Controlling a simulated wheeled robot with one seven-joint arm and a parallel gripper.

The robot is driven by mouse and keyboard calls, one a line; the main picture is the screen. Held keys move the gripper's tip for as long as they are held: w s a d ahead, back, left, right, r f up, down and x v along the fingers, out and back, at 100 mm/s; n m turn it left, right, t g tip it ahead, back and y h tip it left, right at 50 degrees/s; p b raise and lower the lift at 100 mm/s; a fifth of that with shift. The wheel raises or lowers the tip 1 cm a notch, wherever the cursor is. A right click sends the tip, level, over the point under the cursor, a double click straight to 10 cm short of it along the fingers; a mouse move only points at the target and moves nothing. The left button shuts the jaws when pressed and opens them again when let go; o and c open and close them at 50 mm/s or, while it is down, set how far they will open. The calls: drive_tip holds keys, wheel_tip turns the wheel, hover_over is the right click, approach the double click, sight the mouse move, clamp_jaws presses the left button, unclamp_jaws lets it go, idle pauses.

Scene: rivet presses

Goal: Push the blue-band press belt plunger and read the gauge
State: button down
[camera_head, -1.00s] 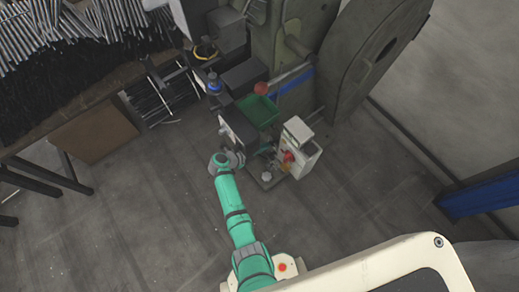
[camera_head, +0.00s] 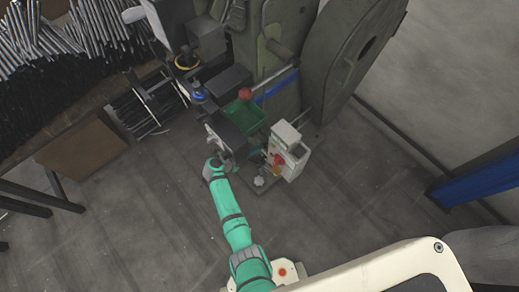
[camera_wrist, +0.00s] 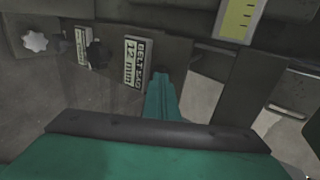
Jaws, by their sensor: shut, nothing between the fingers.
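The press with the blue band (camera_head: 199,94) stands in front of a large grey-green machine, with a dark box body (camera_head: 229,130) below the band. My gripper (camera_wrist: 161,82) is shut and empty, its green fingertips close against the dark press face in the wrist view. They point at a small dark spot just right of the "BELT" label (camera_wrist: 133,62); I cannot tell whether they touch a plunger there. A yellow gauge scale (camera_wrist: 238,18) with dark marks shows at the upper right, cut off by the frame; its reading is not legible. In the head view my arm's end reaches the press's near side.
A dark knob (camera_wrist: 97,54), a second label (camera_wrist: 83,48) and a white star knob (camera_wrist: 34,41) sit to the left. A white control box (camera_head: 288,153) with a red knob stands right of the press. Another press has a yellow band (camera_head: 187,61).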

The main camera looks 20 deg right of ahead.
drive_tip(key=shift+d, duration=0.25)
drive_tip(key=a+f+v, duration=0.1)
drive_tip(key=f+v, duration=0.1)
drive_tip(key=v, duration=1.1)
drive_tip(key=shift+s+a+r, duration=0.2)
drive_tip(key=shift+s+a, duration=0.05)
drive_tip(key=shift+a, duration=0.1)
